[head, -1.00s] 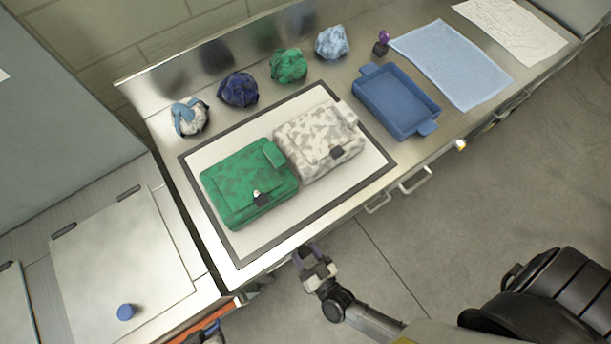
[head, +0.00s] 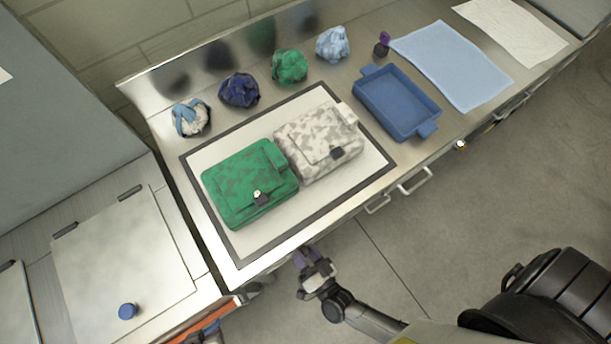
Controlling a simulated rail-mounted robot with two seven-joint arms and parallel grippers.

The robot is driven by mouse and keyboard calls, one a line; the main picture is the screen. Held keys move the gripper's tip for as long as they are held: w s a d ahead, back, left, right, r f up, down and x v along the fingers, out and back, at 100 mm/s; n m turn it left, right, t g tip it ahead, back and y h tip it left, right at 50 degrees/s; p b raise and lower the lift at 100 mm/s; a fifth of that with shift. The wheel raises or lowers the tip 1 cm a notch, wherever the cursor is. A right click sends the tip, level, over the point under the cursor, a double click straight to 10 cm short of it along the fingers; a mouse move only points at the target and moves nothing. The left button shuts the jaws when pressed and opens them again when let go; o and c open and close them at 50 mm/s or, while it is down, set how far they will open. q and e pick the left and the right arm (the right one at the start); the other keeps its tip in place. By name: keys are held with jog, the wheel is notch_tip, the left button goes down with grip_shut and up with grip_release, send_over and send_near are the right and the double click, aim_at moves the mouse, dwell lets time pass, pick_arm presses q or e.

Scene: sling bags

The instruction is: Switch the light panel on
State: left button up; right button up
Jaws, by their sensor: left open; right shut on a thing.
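The light panel (head: 225,240) is a flat white board with a dark frame on the steel bench. A green patterned bag (head: 235,180) and a grey-white patterned bag (head: 305,150) lie side by side on it. Its white surface shows no clear glow. My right gripper (head: 305,257) is just off the bench's front edge, below the panel. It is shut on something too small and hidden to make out. My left gripper (head: 208,330) shows only in part at the bottom edge, in front of the left cabinet, and is open. No switch on the panel can be made out.
Crumpled cloth bundles (head: 239,90) line the back. A blue tray (head: 395,108), a light blue cloth (head: 452,65) and a white sheet (head: 512,30) lie to the right. A small bright knob (head: 460,145) and drawer handles (head: 415,183) stick out in front. A blue knob (head: 128,311) stands at left.

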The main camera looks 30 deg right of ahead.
jog(key=m, duration=0.2)
jog(key=shift+m, duration=0.4)
jog(key=m, duration=0.3)
jog(key=shift+a+m, duration=0.1)
jog(key=shift+m, duration=0.2)
jog(key=m+b, duration=0.1)
jog(key=m, duration=0.2)
jog(key=shift+m, duration=0.3)
jog(key=m+b, duration=0.1)
jog(key=m, duration=0.2)
jog(key=shift+r, duration=0.1)
jog(key=shift+m, duration=0.4)
jog(key=shift+r, duration=0.1)
jog(key=o, duration=0.8)
jog(key=shift+o, duration=0.7)
